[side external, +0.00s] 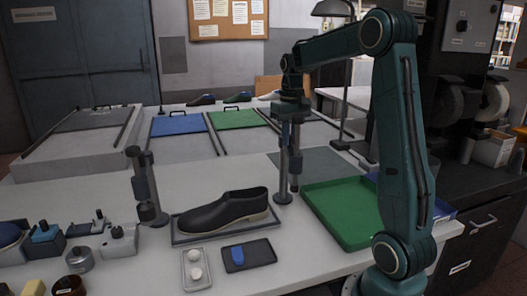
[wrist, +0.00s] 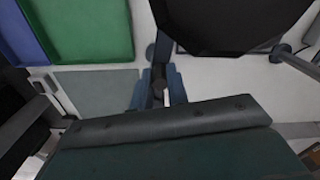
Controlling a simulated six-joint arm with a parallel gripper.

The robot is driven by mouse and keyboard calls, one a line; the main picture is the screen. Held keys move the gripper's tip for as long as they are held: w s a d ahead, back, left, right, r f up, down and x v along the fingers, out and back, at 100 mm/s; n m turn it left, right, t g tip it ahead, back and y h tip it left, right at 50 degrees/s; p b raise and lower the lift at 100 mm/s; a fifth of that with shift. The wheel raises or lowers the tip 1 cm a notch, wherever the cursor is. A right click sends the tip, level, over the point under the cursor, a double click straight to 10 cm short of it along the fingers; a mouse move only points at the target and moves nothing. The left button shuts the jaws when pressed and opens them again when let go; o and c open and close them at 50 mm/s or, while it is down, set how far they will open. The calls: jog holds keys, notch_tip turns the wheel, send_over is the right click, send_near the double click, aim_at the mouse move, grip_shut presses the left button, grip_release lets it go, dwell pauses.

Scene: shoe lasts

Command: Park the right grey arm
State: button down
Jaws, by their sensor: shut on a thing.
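The right grey arm (side external: 295,160) is a dark, slim upright piece beside its grey post (side external: 283,178), right of the shoe. My gripper (side external: 290,118) is above it with the jaws shut on its upper part. In the wrist view my gripper (wrist: 160,98) has its blue-grey fingers closed around a dark piece, partly hidden by the wrist housing. A black shoe (side external: 222,212) lies on a grey tray; its dark shape (wrist: 235,22) fills the upper right of the wrist view. The left grey arm (side external: 138,172) stands on its own post left of the shoe.
A green tray (side external: 345,215) lies right of the post, with a blue one (side external: 445,214) partly behind it. A small dark tray (side external: 248,256) with a blue piece and a grey tray (side external: 196,270) with white round pieces sit in front.

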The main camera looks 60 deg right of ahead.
jog(key=shift+s+d+n, duration=0.45)
jog(key=shift+s+n, duration=0.05)
jog(key=shift+n, duration=0.6)
jog(key=shift+r, duration=0.1)
jog(key=c, duration=1.4)
grip_release()
jog(key=shift+o, duration=0.2)
notch_tip(320, 180, up, 14)
